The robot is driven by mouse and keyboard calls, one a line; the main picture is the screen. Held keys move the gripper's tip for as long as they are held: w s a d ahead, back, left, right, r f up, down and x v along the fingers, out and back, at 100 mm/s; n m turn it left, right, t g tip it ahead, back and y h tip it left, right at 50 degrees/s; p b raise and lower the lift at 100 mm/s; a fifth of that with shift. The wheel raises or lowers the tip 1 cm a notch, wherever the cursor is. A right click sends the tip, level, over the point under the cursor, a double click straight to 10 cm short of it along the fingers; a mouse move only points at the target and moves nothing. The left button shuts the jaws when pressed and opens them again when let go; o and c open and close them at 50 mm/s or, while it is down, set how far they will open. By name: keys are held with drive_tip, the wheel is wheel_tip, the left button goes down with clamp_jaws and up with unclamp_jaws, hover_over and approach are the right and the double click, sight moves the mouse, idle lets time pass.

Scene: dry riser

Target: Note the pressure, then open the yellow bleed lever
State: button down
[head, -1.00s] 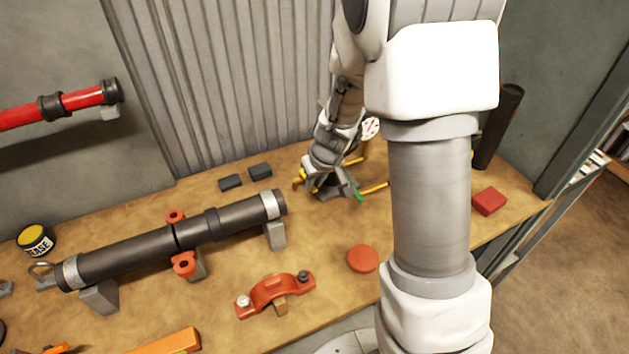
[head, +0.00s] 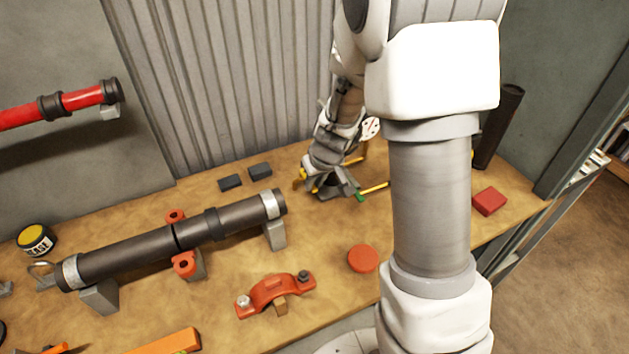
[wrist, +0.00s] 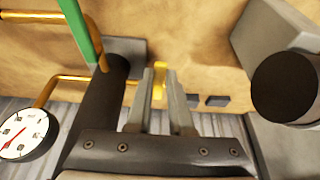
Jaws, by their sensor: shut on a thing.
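The yellow bleed lever (wrist: 158,82) shows between the fingertips of my gripper (wrist: 160,90) in the wrist view, and the fingers are shut on it. In the head view my gripper (head: 318,186) is low over the bench, with a bit of yellow at its left side; my wrist hides most of the lever. The pressure gauge (wrist: 22,135) has a white round face and a red needle at the wrist view's left edge; its figures are too small to read. The gauge face (head: 371,128) also shows partly behind my arm.
A green handle (wrist: 82,30) and brass pipes (wrist: 45,88) lie close to my gripper. A dark pipe on blocks (head: 130,245), an orange clamp (head: 275,290), a red disc (head: 362,258) and a red block (head: 489,201) stand on the bench. Corrugated wall is behind.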

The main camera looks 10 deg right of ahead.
drive_tip(key=shift+d+f+b, duration=0.15)
drive_tip(key=shift+b, duration=0.35)
drive_tip(key=n+b, duration=0.1)
drive_tip(key=b, duration=0.1)
drive_tip(key=d+n+y+b, duration=0.1)
drive_tip(key=b, duration=0.2)
drive_tip(key=shift+w+d+f, duration=0.15)
drive_tip(key=shift+w+f, duration=0.05)
drive_tip(key=shift+w, duration=0.05)
drive_tip(key=n+b, duration=0.1)
drive_tip(key=d+n+b, duration=0.1)
drive_tip(key=b, duration=0.1)
drive_tip(key=shift+w+r+y, duration=0.1)
drive_tip(key=shift+w+y, duration=0.1)
drive_tip(key=shift+y, duration=0.1)
drive_tip(key=shift+w+d+r+n+g+y+b, duration=0.1)
drive_tip(key=shift+w+d+n+g+y+b, duration=0.15)
drive_tip(key=shift+n+b, duration=0.4)
drive_tip(key=shift+w+d+r+n+g+y+b, duration=0.15)
drive_tip(key=shift+n+g+b, duration=0.2)
drive_tip(key=shift+n+b, duration=0.3)
drive_tip(key=c, duration=0.8)
unclamp_jaws()
